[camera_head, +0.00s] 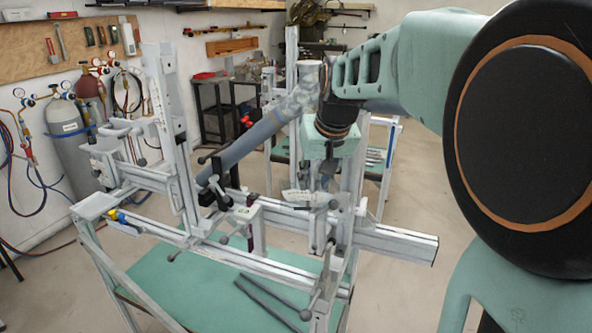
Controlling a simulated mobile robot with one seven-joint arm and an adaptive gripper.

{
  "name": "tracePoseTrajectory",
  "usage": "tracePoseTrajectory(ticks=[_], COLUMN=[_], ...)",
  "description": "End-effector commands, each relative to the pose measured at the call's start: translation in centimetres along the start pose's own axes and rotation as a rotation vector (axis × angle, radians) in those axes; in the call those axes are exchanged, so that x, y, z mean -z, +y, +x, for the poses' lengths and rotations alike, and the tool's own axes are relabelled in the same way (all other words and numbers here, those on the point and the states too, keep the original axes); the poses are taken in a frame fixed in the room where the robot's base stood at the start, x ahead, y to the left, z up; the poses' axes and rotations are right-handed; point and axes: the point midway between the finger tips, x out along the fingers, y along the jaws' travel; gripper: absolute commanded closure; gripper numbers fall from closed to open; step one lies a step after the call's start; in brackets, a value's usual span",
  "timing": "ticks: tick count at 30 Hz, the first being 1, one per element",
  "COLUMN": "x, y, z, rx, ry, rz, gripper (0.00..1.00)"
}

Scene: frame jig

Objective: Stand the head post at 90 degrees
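The white metal frame jig (390,240) stands in front of me. A tall slotted post (172,125) rises from its left part and leans slightly, its top toward the left. It looks like the head post, but no label shows this. A shorter upright (352,185) stands at the right part of the jig, partly behind my wrist. My gripper (327,180) points down among the jig parts near this upright, to the right of and apart from the tall post. Its fingers are small and partly hidden, so I cannot tell whether they are open or touching anything.
A thick grey tube (250,140) runs diagonally across the jig. Dark rods (270,298) lie on the green lower shelf (200,285). Gas cylinders (70,140) and hoses stand by the left wall. The floor (405,285) right of the jig is clear.

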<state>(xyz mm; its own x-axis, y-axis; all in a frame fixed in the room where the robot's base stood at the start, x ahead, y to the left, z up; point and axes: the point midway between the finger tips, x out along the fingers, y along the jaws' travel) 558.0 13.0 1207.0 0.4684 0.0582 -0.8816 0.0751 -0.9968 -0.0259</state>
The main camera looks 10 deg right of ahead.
Motion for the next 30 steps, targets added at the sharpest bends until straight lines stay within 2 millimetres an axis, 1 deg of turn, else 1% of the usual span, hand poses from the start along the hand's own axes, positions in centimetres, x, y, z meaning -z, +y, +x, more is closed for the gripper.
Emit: tracePoseTrajectory(ticks=[5,8,11,15,18,21,24,30], x=[0.1,0.2,0.2,0.2,0.1,0.1,0.1,0.0], y=[-0.1,-0.2,-0.1,-0.1,-0.1,-0.1,-0.1,-0.1], z=[-0.1,-0.8,-2.3,-4.8,-6.1,-7.1,-7.5,-7.5], rx=[0.002,0.002,0.002,0.001,0.001,0.000,0.000,0.001], ry=[0.003,0.007,0.007,0.007,0.005,0.004,0.002,0.001], rz=[-0.001,-0.001,-0.001,-0.001,-0.001,-0.001,-0.001,-0.001], gripper=[0.73,0.73,0.73,0.73,0.73,0.73,0.73,0.73])
